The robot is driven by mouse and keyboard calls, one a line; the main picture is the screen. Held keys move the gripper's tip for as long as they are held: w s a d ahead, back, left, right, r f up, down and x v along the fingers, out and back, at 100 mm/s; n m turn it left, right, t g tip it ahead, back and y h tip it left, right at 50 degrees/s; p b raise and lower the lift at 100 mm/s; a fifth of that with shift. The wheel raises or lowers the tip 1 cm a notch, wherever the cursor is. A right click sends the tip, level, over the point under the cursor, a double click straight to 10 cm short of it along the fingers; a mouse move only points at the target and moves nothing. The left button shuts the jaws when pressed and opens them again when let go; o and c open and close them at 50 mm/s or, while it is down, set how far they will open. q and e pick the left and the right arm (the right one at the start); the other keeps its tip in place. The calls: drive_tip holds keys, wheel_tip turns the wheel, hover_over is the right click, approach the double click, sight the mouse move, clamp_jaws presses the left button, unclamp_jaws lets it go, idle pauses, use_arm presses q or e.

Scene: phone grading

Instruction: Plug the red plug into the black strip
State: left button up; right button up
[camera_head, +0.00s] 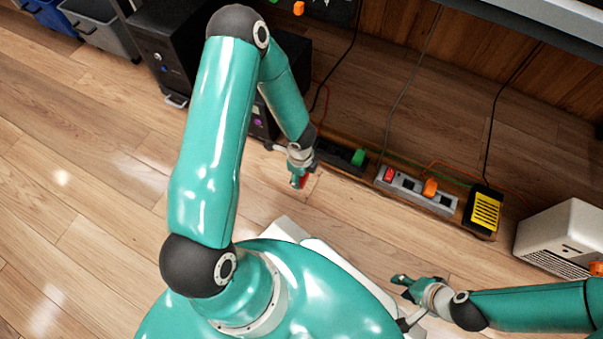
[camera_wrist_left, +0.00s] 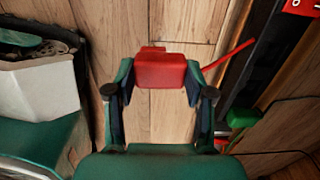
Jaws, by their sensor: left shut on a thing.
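My left gripper (camera_head: 299,181) is shut on the red plug (camera_head: 305,180) beside the black strip. In the left wrist view the red plug (camera_wrist_left: 160,71) sits between the two fingertips of the left gripper (camera_wrist_left: 161,85), with a red cable running off to the upper right. The black strip (camera_head: 336,152) lies on a wooden board to the right of the left gripper, with a green plug (camera_head: 358,157) at its right end. Part of the strip is hidden behind my left arm. My right gripper (camera_head: 408,286) is low at the right, away from the strips; its jaws look parted.
A white strip (camera_head: 403,184) with a red switch and an orange plug (camera_head: 430,187) lies right of the black strip. A yellow-and-black box (camera_head: 484,209) and a white case (camera_head: 565,236) stand further right. Black computer cases (camera_head: 165,45) stand behind. Floor in front is clear.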

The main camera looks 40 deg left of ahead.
use_arm(q)
drive_tip(key=shift+w+a, duration=0.2)
drive_tip(key=shift+w, duration=0.5)
drive_tip(key=w+a, duration=0.1)
drive_tip(key=w, duration=0.3)
drive_tip(key=w+a+p, duration=0.1)
drive_tip(key=w, duration=0.3)
drive_tip(key=w+a, duration=0.1)
drive_tip(key=w, duration=0.3)
drive_tip(key=shift+w+f+p, duration=0.25)
drive_tip(key=shift+w+p, duration=0.05)
drive_tip(key=shift+w+a+b, duration=0.15)
drive_tip(key=shift+w+b, duration=0.25)
drive_tip(key=shift+w, duration=0.25)
drive_tip(key=shift+w+a, duration=0.1)
drive_tip(key=shift+w, duration=0.35)
drive_tip(key=shift+b, duration=0.3)
drive_tip(key=shift+s+f, duration=0.1)
drive_tip(key=shift+f, duration=1.35)
